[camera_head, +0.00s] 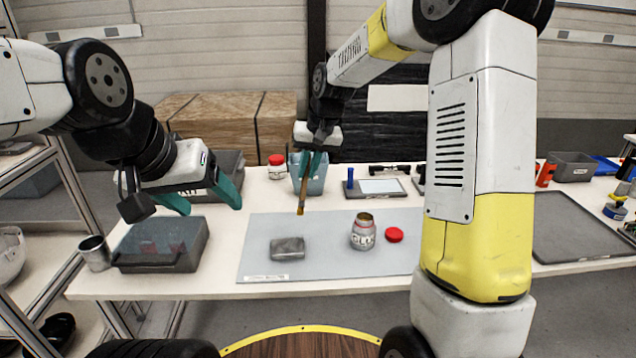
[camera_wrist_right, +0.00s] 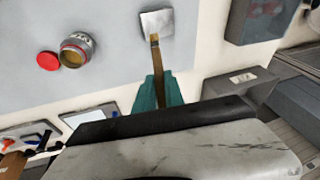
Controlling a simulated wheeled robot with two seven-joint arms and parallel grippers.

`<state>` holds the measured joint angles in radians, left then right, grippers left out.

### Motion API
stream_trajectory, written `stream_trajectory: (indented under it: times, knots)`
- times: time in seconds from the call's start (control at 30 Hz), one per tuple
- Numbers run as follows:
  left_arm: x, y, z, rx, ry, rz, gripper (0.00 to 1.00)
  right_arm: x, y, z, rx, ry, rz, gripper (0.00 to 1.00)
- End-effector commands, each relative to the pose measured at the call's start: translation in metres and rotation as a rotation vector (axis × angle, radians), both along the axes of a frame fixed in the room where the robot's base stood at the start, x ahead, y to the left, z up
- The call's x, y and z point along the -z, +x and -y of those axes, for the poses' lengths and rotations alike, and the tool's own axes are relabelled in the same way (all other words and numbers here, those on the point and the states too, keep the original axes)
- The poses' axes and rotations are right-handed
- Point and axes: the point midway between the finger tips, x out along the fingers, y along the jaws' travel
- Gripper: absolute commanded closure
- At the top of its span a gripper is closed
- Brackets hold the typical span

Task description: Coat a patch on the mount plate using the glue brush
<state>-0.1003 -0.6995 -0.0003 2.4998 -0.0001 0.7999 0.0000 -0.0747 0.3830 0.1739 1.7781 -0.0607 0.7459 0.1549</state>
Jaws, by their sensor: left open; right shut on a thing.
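My right gripper (camera_head: 309,158) is shut on the glue brush (camera_head: 301,199), bristles pointing down, above the back part of the grey mat (camera_head: 340,225). The brush also shows in the right wrist view (camera_wrist_right: 156,56), where its tip overlaps the near edge of the mount plate (camera_wrist_right: 157,23); whether they touch cannot be told there. In the head view the mount plate (camera_head: 287,249), a small grey metal block, lies flat on the mat, apart from the brush. The open glue jar (camera_head: 363,233) stands to its right, with its red lid (camera_head: 395,234) beside it. My left gripper (camera_head: 208,202) is open and empty at the left.
A grey transparent bin (camera_head: 160,259) and a metal cup (camera_head: 95,253) stand at the table's left. A blue-grey container (camera_head: 312,185) and a red-lidded jar (camera_head: 276,167) stand behind the mat. A dark tray (camera_head: 583,240) lies at the right.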

Motion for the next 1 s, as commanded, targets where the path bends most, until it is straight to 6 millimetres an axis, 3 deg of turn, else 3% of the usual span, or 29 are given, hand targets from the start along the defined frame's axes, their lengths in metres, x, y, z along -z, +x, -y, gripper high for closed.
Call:
stream_trajectory:
  times: [0.17, 0.6, 1.0]
  knots:
    - [0.0, 0.0, 0.0, 0.0, 0.0, 0.0, 0.28, -0.001, 0.001, -0.005, -0.004, 0.008, 0.008, 1.0]
    - [0.0, 0.0, 0.0, 0.0, 0.0, 0.0, 0.28, 0.04, 0.001, -0.004, -0.003, 0.007, 0.008, 1.0]
    - [0.0, 0.0, 0.0, 0.0, 0.0, 0.0, 0.28, 0.043, 0.001, -0.005, -0.004, 0.007, 0.009, 1.0]
